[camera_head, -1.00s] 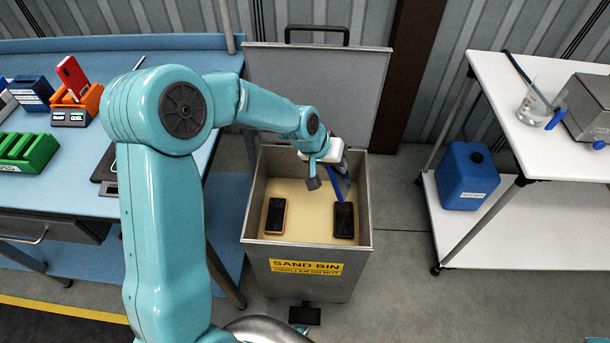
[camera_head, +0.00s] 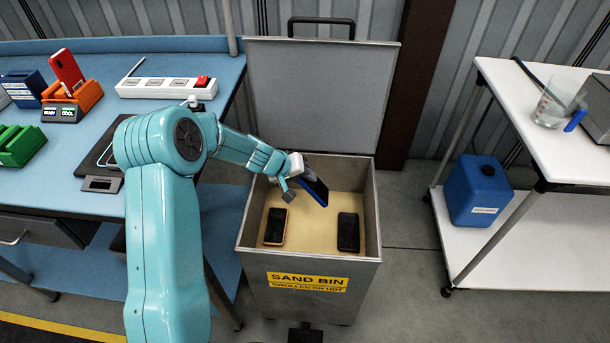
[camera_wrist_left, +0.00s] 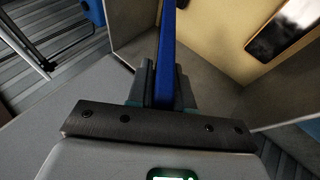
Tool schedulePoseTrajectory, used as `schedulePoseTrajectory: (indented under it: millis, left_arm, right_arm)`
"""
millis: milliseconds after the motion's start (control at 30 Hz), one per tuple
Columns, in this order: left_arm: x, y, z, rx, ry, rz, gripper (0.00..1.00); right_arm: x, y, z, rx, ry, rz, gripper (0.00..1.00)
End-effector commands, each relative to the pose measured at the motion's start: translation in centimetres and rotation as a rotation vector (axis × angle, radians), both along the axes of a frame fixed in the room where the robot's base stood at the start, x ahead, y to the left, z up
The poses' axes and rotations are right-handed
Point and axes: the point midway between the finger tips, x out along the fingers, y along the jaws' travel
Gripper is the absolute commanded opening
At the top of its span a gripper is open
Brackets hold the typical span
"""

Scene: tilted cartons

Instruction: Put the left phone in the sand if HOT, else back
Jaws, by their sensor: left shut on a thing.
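My left gripper (camera_head: 297,178) is shut on a blue phone (camera_head: 314,188), held tilted above the sand bin (camera_head: 306,262). In the left wrist view the blue phone (camera_wrist_left: 167,45) shows edge-on between the fingers (camera_wrist_left: 165,88). Pale sand (camera_head: 312,228) fills the open bin. Two dark phones lie apart on it, one orange-edged at left (camera_head: 275,226), one black at right (camera_head: 348,232). A red phone (camera_head: 67,68) stands in an orange dock (camera_head: 88,97) on the blue bench; its display (camera_head: 62,114) reads "READY" and "COOL". My right gripper is out of view.
The bin's lid (camera_head: 316,95) stands open behind it. A blue dock (camera_head: 24,88), green dock (camera_head: 20,146), power strip (camera_head: 166,87) and scale (camera_head: 102,184) are on the bench. A white cart (camera_head: 515,110) with a blue jerrycan (camera_head: 478,191) stands at right.

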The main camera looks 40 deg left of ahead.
Motion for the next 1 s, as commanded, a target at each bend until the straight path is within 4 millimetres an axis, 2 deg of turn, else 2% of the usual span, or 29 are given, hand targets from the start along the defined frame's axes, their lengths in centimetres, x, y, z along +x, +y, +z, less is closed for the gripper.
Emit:
schedulePoseTrajectory:
  millis: [33,1000]
  left_arm:
    - [0.1,0.0,-1.0,-0.001,0.000,0.001,0.00]
    - [0.1,0.0,-11.7,-0.001,0.000,0.001,0.00]
  right_arm:
    - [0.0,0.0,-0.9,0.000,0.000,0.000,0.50]
    - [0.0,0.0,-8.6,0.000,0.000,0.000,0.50]
